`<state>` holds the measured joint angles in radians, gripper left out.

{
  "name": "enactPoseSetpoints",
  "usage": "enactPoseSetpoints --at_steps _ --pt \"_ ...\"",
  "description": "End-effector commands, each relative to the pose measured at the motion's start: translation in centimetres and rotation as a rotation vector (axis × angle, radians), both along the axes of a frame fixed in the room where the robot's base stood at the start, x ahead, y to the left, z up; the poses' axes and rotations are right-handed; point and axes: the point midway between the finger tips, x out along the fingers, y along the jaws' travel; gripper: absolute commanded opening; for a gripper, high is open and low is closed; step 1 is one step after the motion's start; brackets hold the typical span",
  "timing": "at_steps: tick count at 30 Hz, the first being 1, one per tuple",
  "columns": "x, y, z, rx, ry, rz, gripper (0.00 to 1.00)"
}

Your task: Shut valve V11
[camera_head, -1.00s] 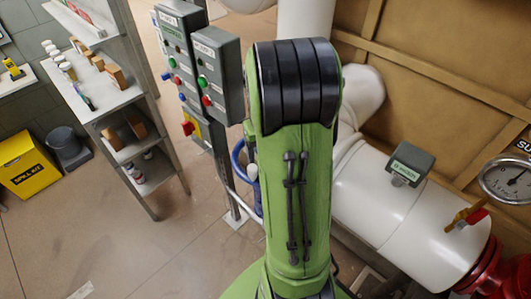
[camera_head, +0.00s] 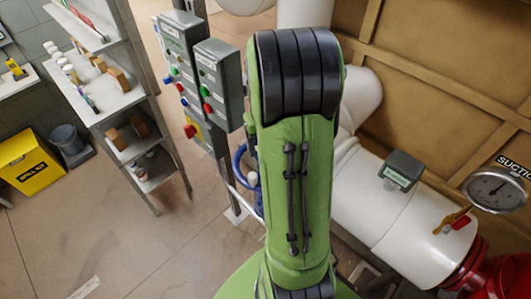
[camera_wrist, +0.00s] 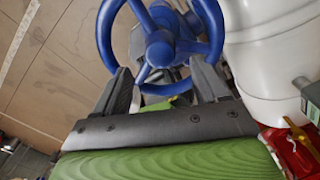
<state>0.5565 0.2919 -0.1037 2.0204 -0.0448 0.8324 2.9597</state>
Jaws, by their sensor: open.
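A blue handwheel (camera_wrist: 160,45) with spokes and a round hub fills the top middle of the wrist view. Its tag is not visible, so I cannot tell whether it is V11. In the head view, a blue wheel rim (camera_head: 240,165) shows only in part, behind my green arm. My gripper (camera_wrist: 162,82) is open, its two dark fingers apart below the hub, near the lower rim. Nothing is held between them. I cannot tell whether a finger touches the rim. My gripper is hidden in the head view.
Control boxes (camera_head: 219,85) stand left of my arm.

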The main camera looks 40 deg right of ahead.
Motion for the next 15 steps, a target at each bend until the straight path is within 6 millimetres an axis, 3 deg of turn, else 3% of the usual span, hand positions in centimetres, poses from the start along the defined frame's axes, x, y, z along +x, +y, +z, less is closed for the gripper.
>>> enactPoseSetpoints --at_steps 5,15 --pt "0.01 -0.02 -0.32 -0.001 0.000 0.027 0.72" --pt "0.04 -0.02 -0.32 -0.001 -0.002 0.626 0.72"
